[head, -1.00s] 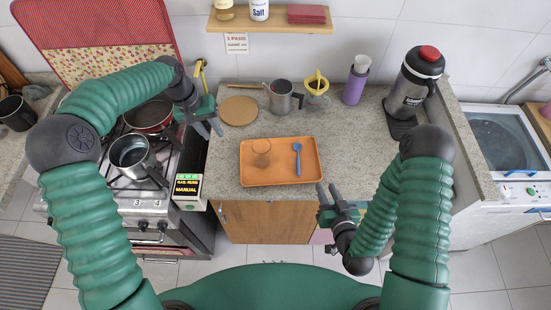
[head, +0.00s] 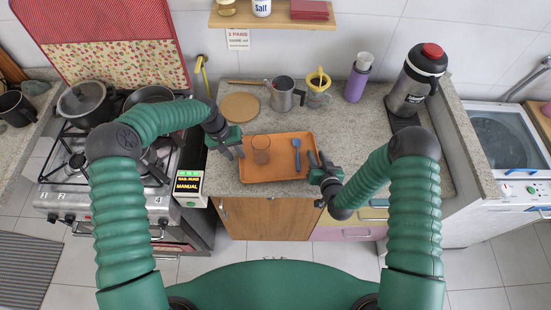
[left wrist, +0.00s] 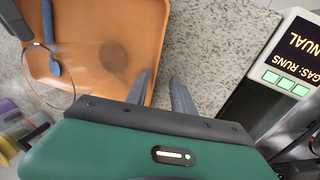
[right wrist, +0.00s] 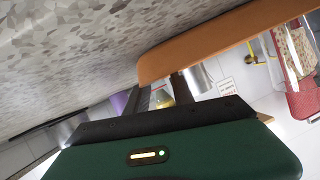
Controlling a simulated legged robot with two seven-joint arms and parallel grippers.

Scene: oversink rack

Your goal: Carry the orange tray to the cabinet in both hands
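The orange tray (head: 280,174) lies on the countertop, with a clear brownish glass (head: 261,143) and a blue spoon (head: 297,152) on it. My left gripper (head: 236,152) is open at the tray's left edge. In the left wrist view its fingers (left wrist: 163,92) are apart, one over the orange tray wall (left wrist: 157,45), the other over bare counter. My right gripper (head: 319,159) is open at the tray's right edge. In the right wrist view its fingers (right wrist: 163,92) are apart just by the tray's rim (right wrist: 215,45); contact is unclear.
A large flask (head: 414,82) is at right. The stove (head: 75,180) with pots is left. Cabinet doors (head: 265,218) lie below the counter.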

